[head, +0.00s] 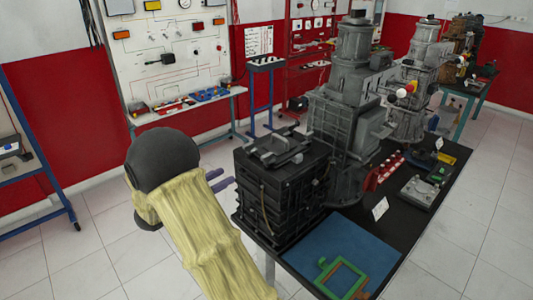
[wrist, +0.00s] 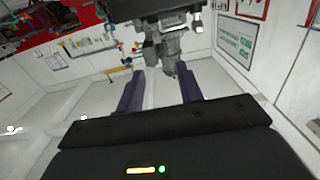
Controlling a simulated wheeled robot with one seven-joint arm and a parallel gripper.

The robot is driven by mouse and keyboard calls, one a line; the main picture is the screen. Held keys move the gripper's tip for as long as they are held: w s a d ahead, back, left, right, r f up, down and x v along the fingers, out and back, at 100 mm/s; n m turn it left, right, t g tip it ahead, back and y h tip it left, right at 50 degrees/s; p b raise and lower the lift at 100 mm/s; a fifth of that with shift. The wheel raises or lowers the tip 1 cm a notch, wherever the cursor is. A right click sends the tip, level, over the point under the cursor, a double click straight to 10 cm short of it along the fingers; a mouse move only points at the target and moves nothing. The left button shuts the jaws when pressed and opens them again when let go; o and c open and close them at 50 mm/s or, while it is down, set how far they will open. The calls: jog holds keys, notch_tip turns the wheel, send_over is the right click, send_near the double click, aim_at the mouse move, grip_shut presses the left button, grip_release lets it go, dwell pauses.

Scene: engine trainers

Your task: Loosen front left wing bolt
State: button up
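A dark box-shaped engine trainer (head: 285,190) with a grey bracket (head: 275,148) on its lid stands at the near left of the black table. No wing bolt is clear enough to pick out. My gripper (head: 222,179) is just left of this box, apart from it, with its two purple fingers pointing at it. In the wrist view my gripper (wrist: 161,72) is open, with a wide gap between the fingers and nothing held. A grey machine part (wrist: 171,45) shows beyond and between the fingertips, blurred.
The black table (head: 425,215) also bears tall grey engines (head: 350,105), a blue mat (head: 340,250) with a green-and-orange frame, a white card (head: 380,208) and a red part (head: 385,170). A wiring board (head: 165,55) stands against the back wall.

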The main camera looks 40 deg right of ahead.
aim_at(262, 157)
jog(key=shift+s, duration=0.2)
jog(key=shift+d, duration=0.15)
jog(key=d+p, duration=0.1)
jog(key=d, duration=0.4)
jog(key=w+d+p, duration=0.1)
jog(key=d+p, duration=0.1)
jog(key=d, duration=0.4)
jog(key=d+p, duration=0.2)
jog(key=d, duration=0.4)
jog(key=shift+w+r, duration=0.1)
jog(key=shift+w, duration=0.1)
grip_shut()
